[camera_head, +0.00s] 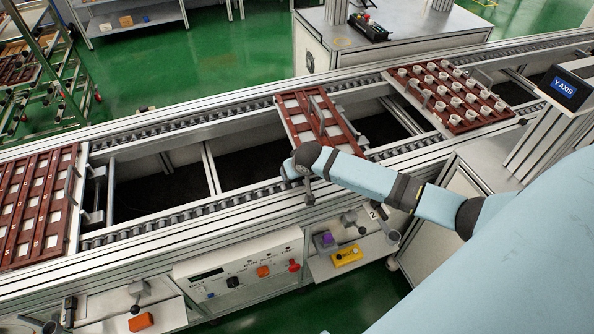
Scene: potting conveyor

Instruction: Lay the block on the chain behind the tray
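A small red-brown tray (290,113) sits across the conveyor chains in the middle, partly hidden by my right arm. The near chain (233,193) runs along the front rail, with bare stretches left of the tray. My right arm comes in from the right, and its gripper end (309,192) hangs over the near rail, just in front of the tray. The fingers are too small to tell open or shut, and I see nothing clearly held. A yellow block-like thing (346,256) and a purple one (325,241) lie on a low shelf; I cannot tell which is the block. My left gripper is not in view.
A larger red-brown tray (38,205) lies at the left, and one with several white pots (455,95) at the right. Dark open gaps (160,185) lie between the rails. A control panel (240,272) and a display post (562,88) stand near the front.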

